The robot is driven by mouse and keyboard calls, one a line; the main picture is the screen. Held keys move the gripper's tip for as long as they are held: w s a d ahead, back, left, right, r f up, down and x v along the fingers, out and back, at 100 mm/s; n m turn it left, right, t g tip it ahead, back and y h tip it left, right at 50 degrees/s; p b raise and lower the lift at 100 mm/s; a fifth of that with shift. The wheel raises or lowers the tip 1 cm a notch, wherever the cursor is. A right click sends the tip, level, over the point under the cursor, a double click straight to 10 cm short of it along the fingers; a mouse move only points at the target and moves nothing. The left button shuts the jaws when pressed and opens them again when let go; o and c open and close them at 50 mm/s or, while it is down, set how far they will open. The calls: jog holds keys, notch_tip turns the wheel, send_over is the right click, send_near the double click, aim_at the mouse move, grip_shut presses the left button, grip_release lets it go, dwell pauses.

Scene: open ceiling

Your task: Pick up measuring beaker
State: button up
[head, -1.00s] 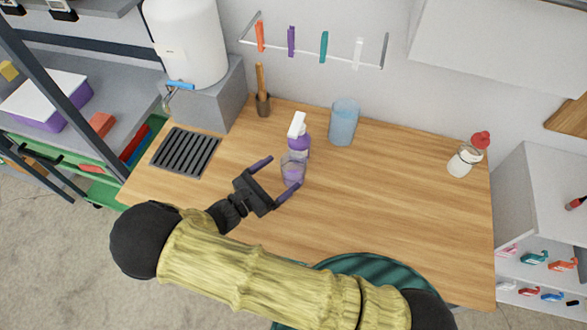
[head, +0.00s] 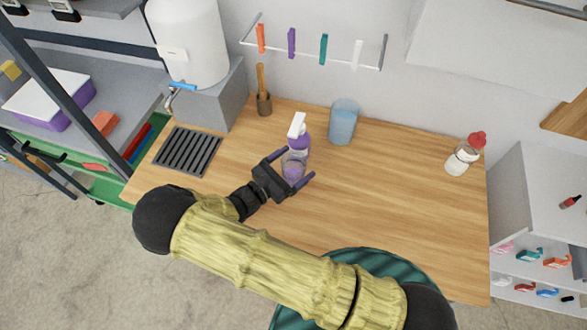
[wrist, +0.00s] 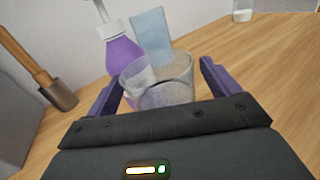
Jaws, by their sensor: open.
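The clear measuring beaker (head: 293,170) stands on the wooden counter in front of the purple spray bottle. Its clear rim and wall also show in the wrist view (wrist: 172,90), with its lower part hidden behind the gripper body. My gripper (head: 291,169) is open, with one purple finger on each side of the beaker. In the wrist view the fingers (wrist: 157,78) flank the beaker, with a clear gap on the right. Contact on the left side cannot be told.
The spray bottle (head: 299,142) stands close behind the beaker. A blue translucent container (head: 342,123) is farther back, and a brush in a holder (head: 263,103) is at the back left. A red-topped jar (head: 462,158) stands far right.

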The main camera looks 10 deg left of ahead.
dwell(0.3)
jog(key=c, duration=1.1)
